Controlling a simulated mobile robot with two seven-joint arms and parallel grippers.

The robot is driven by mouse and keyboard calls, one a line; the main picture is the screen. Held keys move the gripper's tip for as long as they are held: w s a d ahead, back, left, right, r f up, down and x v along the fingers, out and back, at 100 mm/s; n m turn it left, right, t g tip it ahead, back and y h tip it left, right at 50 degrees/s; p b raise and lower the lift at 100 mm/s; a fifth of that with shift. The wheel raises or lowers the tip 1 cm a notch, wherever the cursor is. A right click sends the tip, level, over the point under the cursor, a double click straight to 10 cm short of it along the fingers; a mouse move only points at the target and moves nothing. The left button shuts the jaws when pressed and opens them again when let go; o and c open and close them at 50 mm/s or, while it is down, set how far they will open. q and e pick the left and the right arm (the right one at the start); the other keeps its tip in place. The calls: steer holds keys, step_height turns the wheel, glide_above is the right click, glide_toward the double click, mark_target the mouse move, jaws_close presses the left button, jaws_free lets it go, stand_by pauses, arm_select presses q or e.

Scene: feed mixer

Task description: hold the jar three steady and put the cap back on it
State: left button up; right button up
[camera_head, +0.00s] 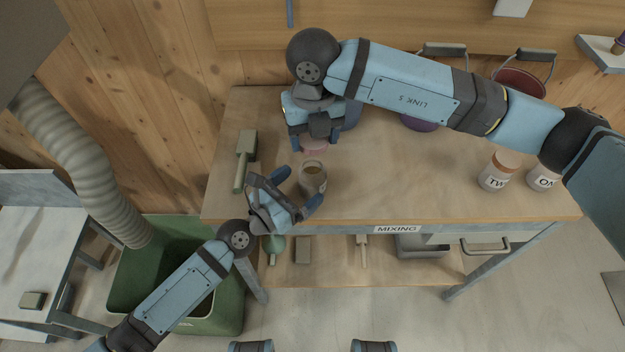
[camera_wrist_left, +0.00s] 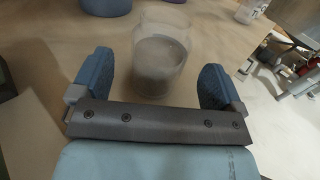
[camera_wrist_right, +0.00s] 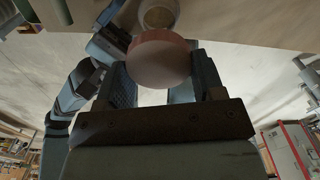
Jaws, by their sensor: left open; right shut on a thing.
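The open jar (camera_head: 312,178) stands on the table near its left side, with brownish contents. In the left wrist view the clear jar (camera_wrist_left: 161,60) stands between the fingers of my left gripper (camera_wrist_left: 158,85), which is open around it with gaps at both sides. In the head view my left gripper (camera_head: 292,190) reaches in from the lower left. My right gripper (camera_head: 314,142) is above and behind the jar, shut on the pinkish cap (camera_head: 314,146). The cap (camera_wrist_right: 158,60) shows between its fingers in the right wrist view, apart from the jar. The jar's label is not readable.
Two labelled jars with brown caps (camera_head: 497,170) (camera_head: 543,177) stand at the table's right. Purple and blue containers stand at the back, partly behind my right arm. The middle of the table (camera_head: 400,185) is clear.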

mark_target(312, 176)
arm_select(q)
steer(key=shift+x, duration=2.15)
steer(key=c, duration=1.3)
steer(key=shift+c, duration=0.2)
arm_select(e)
steer(key=shift+f, duration=2.5)
